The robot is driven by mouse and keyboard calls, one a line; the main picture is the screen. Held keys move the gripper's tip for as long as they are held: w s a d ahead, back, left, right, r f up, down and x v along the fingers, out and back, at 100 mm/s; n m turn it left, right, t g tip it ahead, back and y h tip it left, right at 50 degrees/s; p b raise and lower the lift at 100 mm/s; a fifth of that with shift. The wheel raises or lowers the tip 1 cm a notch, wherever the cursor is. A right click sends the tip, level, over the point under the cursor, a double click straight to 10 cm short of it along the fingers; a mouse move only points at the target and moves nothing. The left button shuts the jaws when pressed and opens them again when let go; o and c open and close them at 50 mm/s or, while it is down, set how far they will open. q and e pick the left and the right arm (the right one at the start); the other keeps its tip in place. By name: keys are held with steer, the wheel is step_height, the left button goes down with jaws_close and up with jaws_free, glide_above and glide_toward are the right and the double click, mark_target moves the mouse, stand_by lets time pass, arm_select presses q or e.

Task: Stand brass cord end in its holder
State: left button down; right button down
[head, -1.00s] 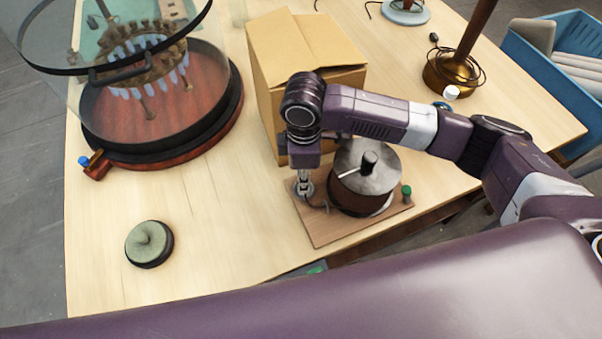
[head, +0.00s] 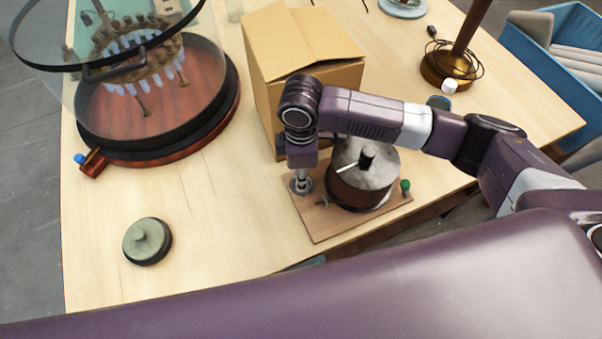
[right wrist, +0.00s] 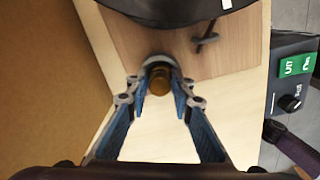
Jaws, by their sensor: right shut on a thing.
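A round grey metal piece, seemingly the holder (head: 292,187), sits on the board right under the fingers. In the right wrist view its pale rim (right wrist: 152,60) shows just beyond the brass piece. I cannot tell whether the brass end is seated in it or just above it. My left gripper is not in view.
A dark drum with a grey top (head: 372,172) stands on the board close right of my gripper. A cardboard box (head: 300,60) stands behind. A glass-lidded round apparatus (head: 160,130) and a green-topped disc (head: 147,240) are left. The table between is clear.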

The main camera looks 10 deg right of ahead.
steer(key=shift+f, duration=0.15)
stand_by(0.5)
steer(key=c, duration=1.6)
jaws_free()
steer(key=shift+p, duration=0.3)
step_height(320, 180, up, 7)
steer(key=p, duration=0.8)
